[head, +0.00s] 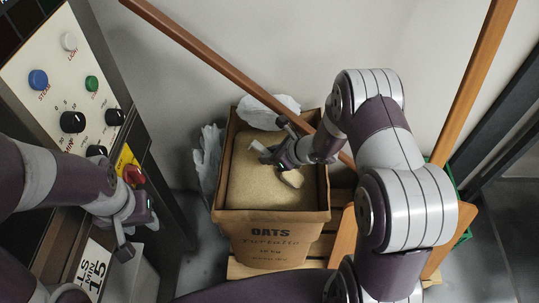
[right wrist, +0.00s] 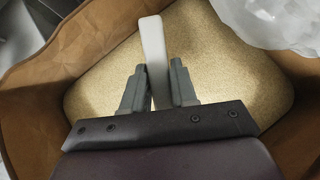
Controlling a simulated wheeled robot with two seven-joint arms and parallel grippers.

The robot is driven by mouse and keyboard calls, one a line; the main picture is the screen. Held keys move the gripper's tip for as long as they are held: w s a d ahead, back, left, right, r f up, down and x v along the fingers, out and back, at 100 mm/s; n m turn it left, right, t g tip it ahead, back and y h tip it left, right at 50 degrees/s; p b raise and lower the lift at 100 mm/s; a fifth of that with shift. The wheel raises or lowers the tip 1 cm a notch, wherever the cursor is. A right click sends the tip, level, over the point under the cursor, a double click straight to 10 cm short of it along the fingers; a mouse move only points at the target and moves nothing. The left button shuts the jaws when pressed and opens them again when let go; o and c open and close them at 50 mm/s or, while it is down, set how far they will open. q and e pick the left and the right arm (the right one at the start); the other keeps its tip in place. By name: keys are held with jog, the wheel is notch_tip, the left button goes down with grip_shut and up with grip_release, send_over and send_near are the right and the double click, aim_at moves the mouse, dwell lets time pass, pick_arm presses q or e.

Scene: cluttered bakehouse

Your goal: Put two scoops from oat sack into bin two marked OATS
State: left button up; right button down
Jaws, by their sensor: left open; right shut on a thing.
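The oat sack (head: 272,238) is an open brown paper bag marked OATS, full of pale grain, in the middle of the head view. Its paper wall (right wrist: 30,100) also surrounds the grain in the right wrist view. My right gripper (head: 266,155) is inside the sack's mouth, over the grain. In the right wrist view the right gripper (right wrist: 156,88) is shut on a flat white piece (right wrist: 153,40), seemingly the scoop's handle; its bowl is not clearly visible. My left gripper (head: 138,236) is open and empty, left of the sack by the control panel. No bin marked OATS is in view.
A control panel (head: 60,85) with knobs and a red button (head: 133,174) stands at the left. Crumpled white plastic (head: 268,110) lies at the sack's back edge. The sack stands on wooden slats (head: 240,270).

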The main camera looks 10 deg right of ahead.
notch_tip(320, 180, up, 12)
jog(key=p, duration=0.8)
jog(key=shift+p, duration=0.3)
